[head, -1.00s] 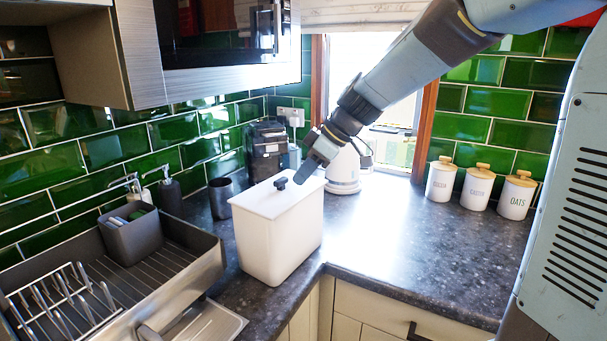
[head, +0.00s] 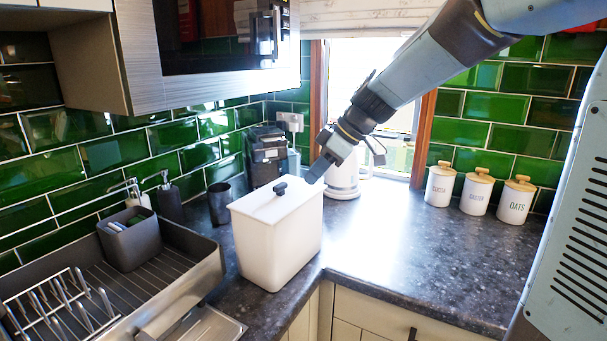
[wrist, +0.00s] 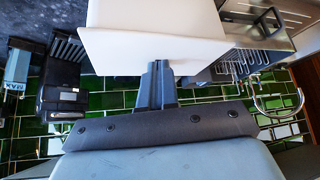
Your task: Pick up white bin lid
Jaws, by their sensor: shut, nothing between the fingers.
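The white bin (head: 273,248) stands on the dark worktop with its white lid (head: 295,204) seated on top. The lid carries a small dark knob (head: 280,188). My gripper (head: 315,172) is shut and empty, just above and to the right of the knob, apart from it in the head view. In the wrist view the fingers (wrist: 157,85) are together, below the white bin or lid surface (wrist: 150,35). The knob cannot be made out there.
A grey cup (head: 220,203) and a black coffee machine (head: 267,153) stand behind the bin. A white kettle (head: 343,178) is close behind my gripper. A sink with a dish rack (head: 65,310) lies left. Several canisters (head: 477,192) stand right; the worktop between is clear.

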